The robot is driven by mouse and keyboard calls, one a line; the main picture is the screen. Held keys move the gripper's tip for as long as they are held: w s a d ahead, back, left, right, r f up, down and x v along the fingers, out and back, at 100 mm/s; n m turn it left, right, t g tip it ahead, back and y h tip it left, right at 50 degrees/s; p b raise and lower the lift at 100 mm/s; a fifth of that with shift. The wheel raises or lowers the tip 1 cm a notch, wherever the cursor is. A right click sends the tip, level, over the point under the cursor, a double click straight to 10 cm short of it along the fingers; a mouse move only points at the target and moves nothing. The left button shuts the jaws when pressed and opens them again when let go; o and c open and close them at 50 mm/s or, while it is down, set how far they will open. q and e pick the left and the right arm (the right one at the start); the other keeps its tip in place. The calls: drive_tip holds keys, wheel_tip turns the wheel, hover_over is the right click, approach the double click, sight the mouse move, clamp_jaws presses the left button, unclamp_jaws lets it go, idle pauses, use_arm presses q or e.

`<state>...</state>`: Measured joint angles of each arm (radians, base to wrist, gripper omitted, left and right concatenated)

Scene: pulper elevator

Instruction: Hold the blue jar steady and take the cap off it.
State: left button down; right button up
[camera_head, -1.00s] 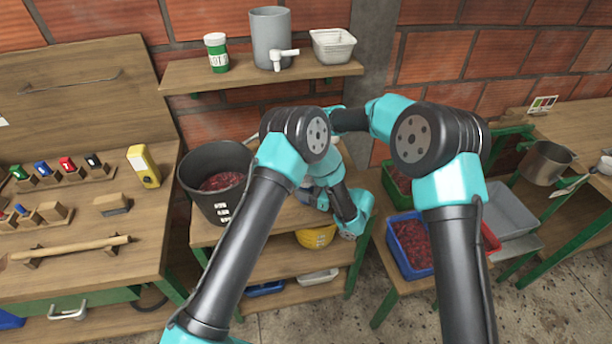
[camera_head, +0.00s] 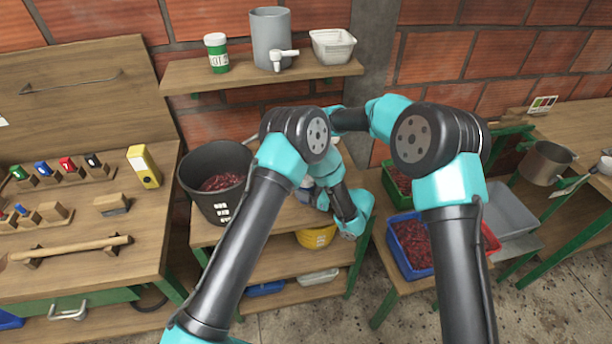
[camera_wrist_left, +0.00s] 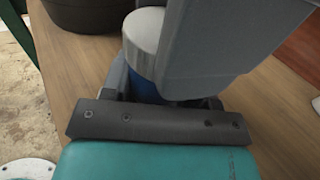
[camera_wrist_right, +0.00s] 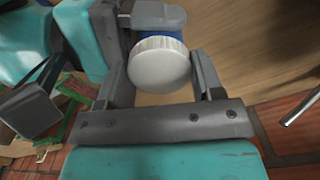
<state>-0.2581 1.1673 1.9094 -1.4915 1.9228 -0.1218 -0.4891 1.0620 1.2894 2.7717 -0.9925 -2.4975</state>
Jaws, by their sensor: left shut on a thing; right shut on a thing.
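The blue jar (camera_wrist_left: 147,90) stands on the wooden table top, between the fingers of my left gripper (camera_wrist_left: 165,90), which is shut on it. Its pale cap (camera_wrist_left: 143,40) sits at the jar's top, right against the blue. In the right wrist view the round white cap (camera_wrist_right: 160,65) is between the fingers of my right gripper (camera_wrist_right: 160,78), which is shut on it. A strip of the blue jar (camera_wrist_right: 172,36) shows just behind the cap. I see no clear gap between cap and jar. In the head view my arms mostly hide the jar and both gripper tips.
A dark bucket (camera_head: 208,200) of red fruit stands on the left of the same table (camera_head: 270,238). To the right are a blue crate (camera_head: 408,255) of fruit and a grey tray (camera_head: 510,212). A shelf (camera_head: 190,76) holds a green jar, a grey tank and a white basket.

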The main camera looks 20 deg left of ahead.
drive_tip(key=shift+r, duration=0.2)
drive_tip(key=shift+r, duration=0.3)
drive_tip(key=shift+r, duration=0.7)
drive_tip(key=shift+r, duration=1.9)
use_arm(q)
drive_tip(key=shift+c, duration=1.5)
unclamp_jaws()
